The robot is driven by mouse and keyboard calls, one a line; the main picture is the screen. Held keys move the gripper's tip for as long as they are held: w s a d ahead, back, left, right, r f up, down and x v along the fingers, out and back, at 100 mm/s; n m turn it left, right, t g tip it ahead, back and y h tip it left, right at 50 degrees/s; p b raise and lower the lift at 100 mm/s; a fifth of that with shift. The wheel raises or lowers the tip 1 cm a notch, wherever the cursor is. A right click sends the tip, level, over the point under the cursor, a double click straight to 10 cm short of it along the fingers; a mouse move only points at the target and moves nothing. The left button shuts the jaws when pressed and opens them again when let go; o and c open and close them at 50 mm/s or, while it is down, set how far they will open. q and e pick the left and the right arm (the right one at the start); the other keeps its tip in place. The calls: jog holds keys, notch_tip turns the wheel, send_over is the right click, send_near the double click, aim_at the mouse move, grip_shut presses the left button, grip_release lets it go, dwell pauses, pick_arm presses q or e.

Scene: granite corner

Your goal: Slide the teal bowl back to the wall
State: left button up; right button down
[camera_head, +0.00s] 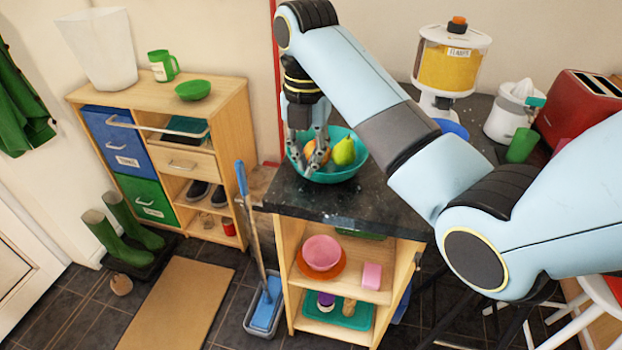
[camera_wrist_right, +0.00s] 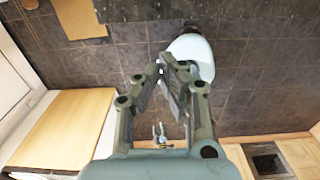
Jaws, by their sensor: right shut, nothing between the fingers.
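The teal bowl (camera_head: 343,177) stands upright on the black granite counter (camera_head: 335,203), near its left end. An orange and a yellow-green pear (camera_head: 344,152) lie in it. The cream wall (camera_head: 385,35) rises behind the counter. My right gripper (camera_head: 307,168) points down at the bowl's left side and its fingers overlap the rim in the picture. Whether they touch the bowl I cannot tell. The fingers are shut and empty; they also show in the right wrist view (camera_wrist_right: 163,66), where I cannot make out the bowl. My left gripper is not in view.
My right arm crosses over the counter and hides part of it. A yellow-filled dispenser (camera_head: 447,66), a white juicer (camera_head: 512,112), a green cup (camera_head: 522,146) and a red toaster (camera_head: 582,108) stand to the right. A blue mop (camera_head: 242,180) leans near the left edge.

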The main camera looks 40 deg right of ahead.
aim_at(331, 173)
jog(key=shift+w+d+f+p, duration=0.25)
jog(key=shift+w+d+f, duration=0.25)
jog(key=shift+f, duration=1.15)
jog(key=shift+w+d+f+p, duration=0.2)
jog(key=shift+w+d+f, duration=0.25)
jog(key=shift+f, duration=1.15)
jog(key=shift+w+d+f+p, duration=0.3)
jog(key=shift+d+f, duration=0.35)
jog(key=shift+f, duration=1)
jog(key=shift+w, duration=0.15)
